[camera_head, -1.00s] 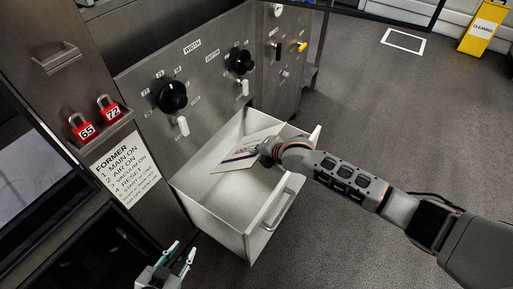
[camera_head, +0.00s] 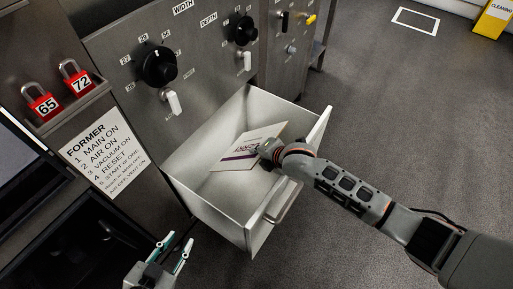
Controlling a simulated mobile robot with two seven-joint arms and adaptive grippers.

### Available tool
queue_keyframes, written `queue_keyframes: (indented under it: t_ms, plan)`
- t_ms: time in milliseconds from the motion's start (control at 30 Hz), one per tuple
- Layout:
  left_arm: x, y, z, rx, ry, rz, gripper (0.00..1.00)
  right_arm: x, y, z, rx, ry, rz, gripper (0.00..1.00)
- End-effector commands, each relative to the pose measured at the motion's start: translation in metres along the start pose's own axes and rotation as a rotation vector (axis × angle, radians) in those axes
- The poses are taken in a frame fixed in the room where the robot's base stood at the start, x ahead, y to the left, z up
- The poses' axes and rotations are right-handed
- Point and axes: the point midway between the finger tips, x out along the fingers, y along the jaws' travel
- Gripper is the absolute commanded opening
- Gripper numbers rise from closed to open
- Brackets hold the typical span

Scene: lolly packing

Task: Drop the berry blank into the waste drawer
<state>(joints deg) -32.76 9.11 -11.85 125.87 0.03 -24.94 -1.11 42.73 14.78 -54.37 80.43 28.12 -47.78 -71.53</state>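The berry blank (camera_head: 238,158) is a flat pale card with a purple band and dark lettering. It is tilted inside the open white waste drawer (camera_head: 207,205), below the drawer's rim at least in part. My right gripper (camera_head: 262,152) is over the drawer at the blank's right edge; its fingers are hidden behind its own wrist, so its grip cannot be made out. My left gripper (camera_head: 174,252) is low at the bottom of the view, left of the drawer, with its two green-tipped fingers apart and nothing between them.
The machine panel (camera_head: 205,75) with black knobs stands behind the drawer. Red padlocks (camera_head: 45,103) and a FORMER instruction sign (camera_head: 103,155) are at left. A yellow cleaning sign (camera_head: 494,20) stands at the far right. Grey floor is clear on the right.

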Motion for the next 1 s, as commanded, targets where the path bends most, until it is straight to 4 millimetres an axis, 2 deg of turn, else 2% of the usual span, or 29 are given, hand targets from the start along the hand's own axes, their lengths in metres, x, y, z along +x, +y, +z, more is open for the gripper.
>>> queue_keyframes:
  t_ms: [233, 300, 333, 767, 1000]
  plan:
    - [0.0, 0.0, -0.001, 0.001, 0.001, 0.001, 0.3, -0.001, 0.002, 0.001, -0.001, -0.001, 0.002, 0.0]
    - [0.0, 0.0, -0.001, 0.001, 0.001, 0.001, 0.3, 0.0, 0.002, 0.001, -0.001, -0.001, 0.002, 0.22]
    - [0.0, 0.0, -0.001, 0.001, 0.001, 0.001, 0.3, 0.0, 0.002, 0.001, -0.001, -0.001, 0.002, 0.24]
    - [0.001, -0.001, 0.0, -0.002, 0.001, -0.002, 0.3, -0.004, 0.0, 0.0, -0.002, -0.001, 0.0, 0.24]
    - [0.001, 0.0, 0.0, -0.002, 0.0, -0.001, 0.3, -0.035, 0.0, 0.001, -0.003, -0.002, 0.001, 0.24]
